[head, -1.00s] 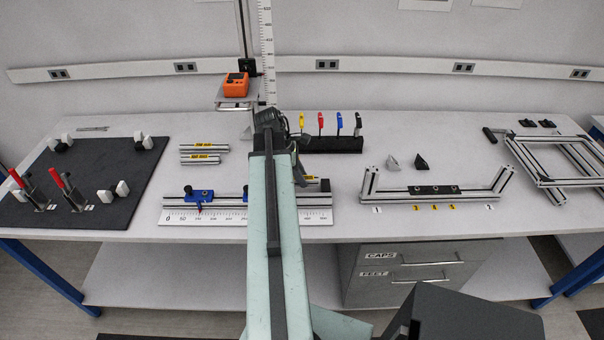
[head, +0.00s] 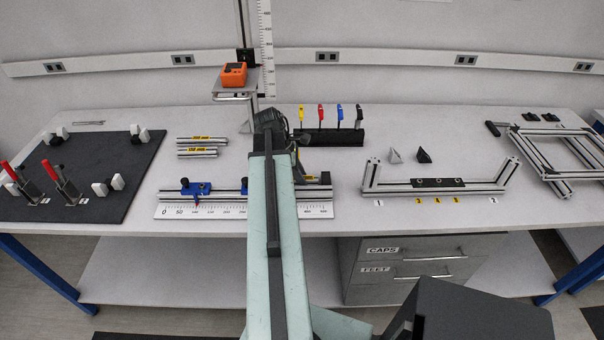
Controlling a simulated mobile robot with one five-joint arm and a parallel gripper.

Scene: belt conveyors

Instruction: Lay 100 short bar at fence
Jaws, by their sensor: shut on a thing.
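The fence (head: 222,195) is a silver rail with blue stops (head: 196,188), standing behind a white ruler (head: 240,211) at the bench front. My gripper (head: 299,168) is over the right part of the fence, partly hidden by my arm. It is shut on a short silver bar with a yellow label (head: 308,178), of which only a little shows. The bar appears close to the fence; I cannot tell if it touches. Two labelled silver bars, a longer one (head: 188,140) and a shorter one (head: 186,153), lie on the bench behind the fence; their print is too small to read.
A black clamp board (head: 100,205) with red-handled clamps lies at left. A tool rack (head: 345,138) stands behind my gripper. A profile frame (head: 400,190) and another frame (head: 550,145) are at right. An orange device (head: 234,75) sits on a raised shelf.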

